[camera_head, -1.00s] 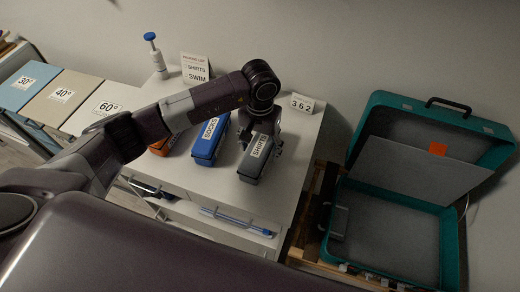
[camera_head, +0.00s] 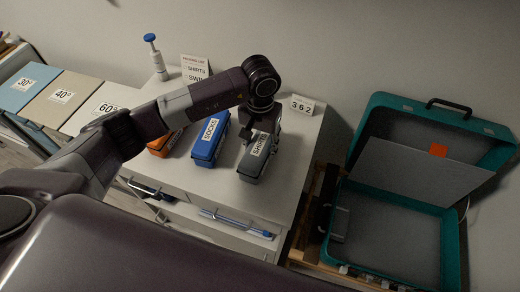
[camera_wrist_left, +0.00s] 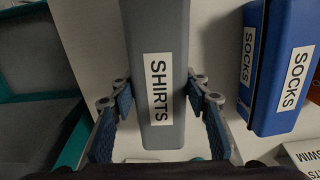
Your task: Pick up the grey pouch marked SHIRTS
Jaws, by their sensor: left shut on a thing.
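The grey pouch marked SHIRTS (camera_head: 250,166) lies on the white cabinet top, right of the blue SOCKS pouch. My left gripper (camera_head: 262,133) is over the pouch's far part and shut on it. In the left wrist view the SHIRTS pouch (camera_wrist_left: 155,35) runs between the two blue-padded fingers of the left gripper (camera_wrist_left: 158,110), one on each side. The pouch appears to rest on the cabinet top; any small gap under it cannot be told. My right gripper is not in view.
The blue SOCKS pouch (camera_head: 210,138) and an orange pouch (camera_head: 162,146) lie to the left. A packing list card (camera_head: 194,70), a blue-topped bottle (camera_head: 155,57) and a 362 counter (camera_head: 301,104) stand behind. An open teal suitcase (camera_head: 390,235) is at right.

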